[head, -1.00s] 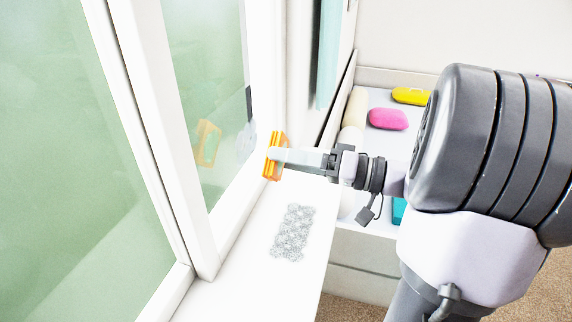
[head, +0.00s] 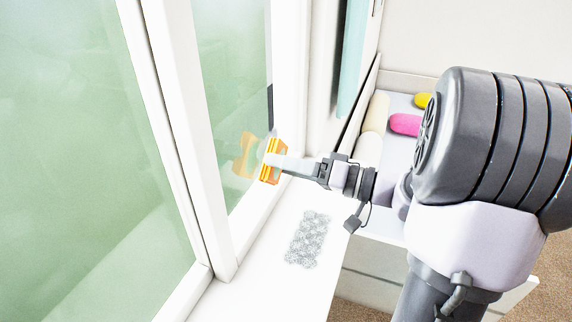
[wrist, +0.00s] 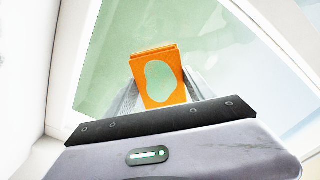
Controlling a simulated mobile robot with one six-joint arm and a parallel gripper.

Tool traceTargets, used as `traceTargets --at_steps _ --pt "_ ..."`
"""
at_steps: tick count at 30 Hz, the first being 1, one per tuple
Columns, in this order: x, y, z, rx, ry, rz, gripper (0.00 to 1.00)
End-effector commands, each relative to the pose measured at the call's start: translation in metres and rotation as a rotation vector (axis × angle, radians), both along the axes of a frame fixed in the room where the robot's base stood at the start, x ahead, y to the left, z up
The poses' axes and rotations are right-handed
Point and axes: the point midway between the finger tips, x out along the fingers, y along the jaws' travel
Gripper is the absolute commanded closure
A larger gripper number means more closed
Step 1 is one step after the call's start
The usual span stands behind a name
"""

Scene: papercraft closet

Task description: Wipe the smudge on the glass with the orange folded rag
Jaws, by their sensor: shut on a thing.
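My gripper (head: 284,163) is shut on the orange folded rag (head: 274,148) and holds it upright above the sill, close to the window glass (head: 232,75). The rag's orange reflection shows in the pane just left of it, with a narrow gap between. In the wrist view the rag (wrist: 181,82) stands between the fingertips against the green-tinted glass (wrist: 125,40). A pale, rounded patch shows in the middle of the rag; I cannot tell whether it is a hole or a mark. I cannot clearly make out the smudge on the glass.
A grey patterned mat (head: 307,240) lies on the white sill (head: 270,275) below my gripper. White window frame posts (head: 185,120) stand at the left. Behind the arm, a shelf holds a pink item (head: 405,124), a yellow item (head: 423,100) and cream rolls (head: 375,112).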

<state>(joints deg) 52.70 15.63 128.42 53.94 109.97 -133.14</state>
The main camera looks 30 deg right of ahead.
Motion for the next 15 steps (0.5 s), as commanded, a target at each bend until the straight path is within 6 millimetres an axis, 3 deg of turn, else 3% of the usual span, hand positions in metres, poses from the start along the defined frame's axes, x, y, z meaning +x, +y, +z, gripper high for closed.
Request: traceTargets --at_steps 15 --pt "0.0044 0.0034 -0.0001 -0.001 -0.001 0.000 0.86"
